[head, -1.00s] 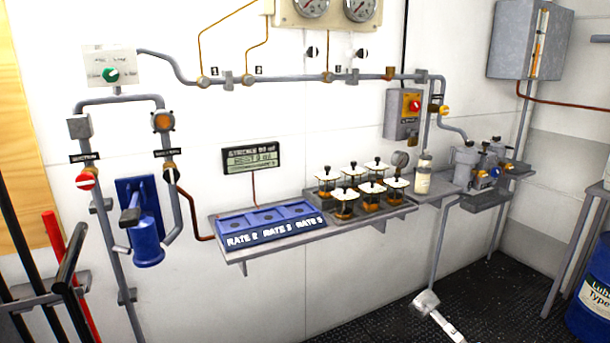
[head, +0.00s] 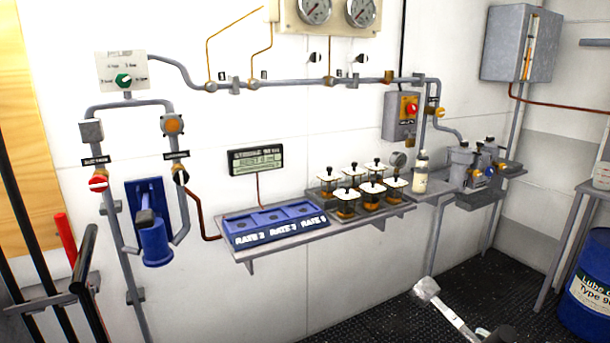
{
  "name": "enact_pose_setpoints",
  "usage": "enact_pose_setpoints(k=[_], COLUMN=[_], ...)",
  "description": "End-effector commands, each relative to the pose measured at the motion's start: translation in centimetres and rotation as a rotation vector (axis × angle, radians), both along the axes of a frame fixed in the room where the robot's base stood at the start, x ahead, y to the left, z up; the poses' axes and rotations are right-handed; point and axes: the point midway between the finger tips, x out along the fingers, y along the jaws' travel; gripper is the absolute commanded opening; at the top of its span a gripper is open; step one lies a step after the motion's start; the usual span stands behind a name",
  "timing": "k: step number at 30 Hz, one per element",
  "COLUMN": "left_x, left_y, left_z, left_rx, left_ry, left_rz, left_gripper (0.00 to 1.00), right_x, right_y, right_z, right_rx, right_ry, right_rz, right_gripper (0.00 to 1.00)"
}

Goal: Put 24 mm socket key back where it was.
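A light grey tool with a blocky head (head: 427,289) and a pale shaft with a white band reaches up from the bottom edge, right of centre. It looks like the socket key, but I cannot read a size on it. A dark rounded piece (head: 500,335) shows beside its lower end; I cannot tell if it is a handle. The tool appears in front of the dark floor, apart from the wall shelf. Its lower end is cut off by the frame. No fingers of my left or right gripper can be made out.
A grey rack (head: 35,302) with black bars and a red bar (head: 64,238) stands at far left. A blue hand pump (head: 155,240) is on the wall. A shelf holds a blue three-well tray (head: 270,236) and several capped jars. A blue drum (head: 588,290) stands at right.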

Motion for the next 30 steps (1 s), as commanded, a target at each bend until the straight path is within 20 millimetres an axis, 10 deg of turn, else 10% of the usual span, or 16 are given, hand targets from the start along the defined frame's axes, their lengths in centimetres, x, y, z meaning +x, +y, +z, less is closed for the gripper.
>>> enact_pose_setpoints(k=[30], left_x=[-0.01], left_y=[0.0], left_z=[-0.12], left_rx=[0.001], left_ry=[0.0], left_rz=[-0.001], left_gripper=[0.43], right_x=[0.0], right_y=[0.02], right_z=[-0.01], right_rx=[0.003], right_ry=[-0.001], right_rz=[0.001], right_gripper=[0.0])
